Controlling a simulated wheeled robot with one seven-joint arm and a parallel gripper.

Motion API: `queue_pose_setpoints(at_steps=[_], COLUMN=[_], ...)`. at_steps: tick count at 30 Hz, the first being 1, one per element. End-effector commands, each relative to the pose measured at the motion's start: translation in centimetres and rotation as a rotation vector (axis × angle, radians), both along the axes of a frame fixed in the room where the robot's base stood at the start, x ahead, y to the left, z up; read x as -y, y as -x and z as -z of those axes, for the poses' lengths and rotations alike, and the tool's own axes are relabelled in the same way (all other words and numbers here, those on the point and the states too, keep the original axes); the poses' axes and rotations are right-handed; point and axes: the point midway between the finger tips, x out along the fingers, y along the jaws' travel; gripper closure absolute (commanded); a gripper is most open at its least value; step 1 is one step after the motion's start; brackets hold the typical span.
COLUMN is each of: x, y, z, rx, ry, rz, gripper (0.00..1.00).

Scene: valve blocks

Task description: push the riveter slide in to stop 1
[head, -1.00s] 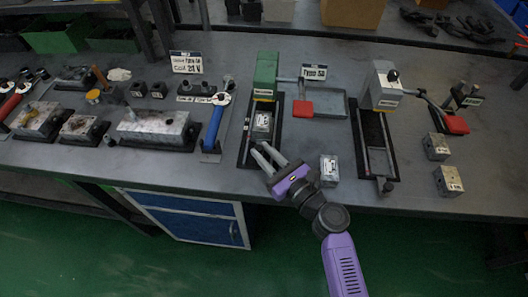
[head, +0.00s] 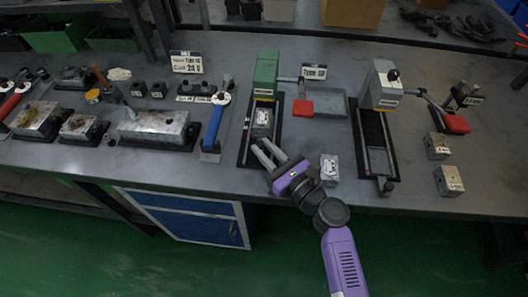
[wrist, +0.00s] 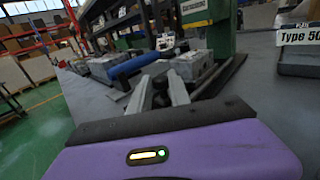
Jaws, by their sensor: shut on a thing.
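The green machine (head: 266,78), which I take to be the riveter, stands at the back of a black slide track (head: 245,148). A grey metal block (head: 262,122) with a white label sits on its slide, in front of the green column; the block also shows in the wrist view (wrist: 192,66). My gripper (head: 260,147) is at the front end of this track, low over the bench. Its two fingers (wrist: 160,92) are shut on a small dark part between them, apparently the slide's handle, mostly hidden. The fingers are in front of the block.
A loose block (head: 329,168) stands right of my gripper. A grey machine (head: 381,85) with its own slide is further right, with two more blocks (head: 448,180) beyond. A blue-handled tool (head: 215,125) is on the left. A red pad (head: 302,108) lies by the green machine.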

Motion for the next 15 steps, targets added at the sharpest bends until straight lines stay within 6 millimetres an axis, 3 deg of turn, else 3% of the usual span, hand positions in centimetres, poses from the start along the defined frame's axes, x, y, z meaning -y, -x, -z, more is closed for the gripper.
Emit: queue_pose_setpoints(at_steps=[6, 15], x=[0.2, 0.2], y=[-2.8, -3.0], z=[0.0, 0.0], rx=[0.001, 0.000], ry=[0.000, 0.000], rz=[0.002, 0.001], gripper=[1.00, 1.00])
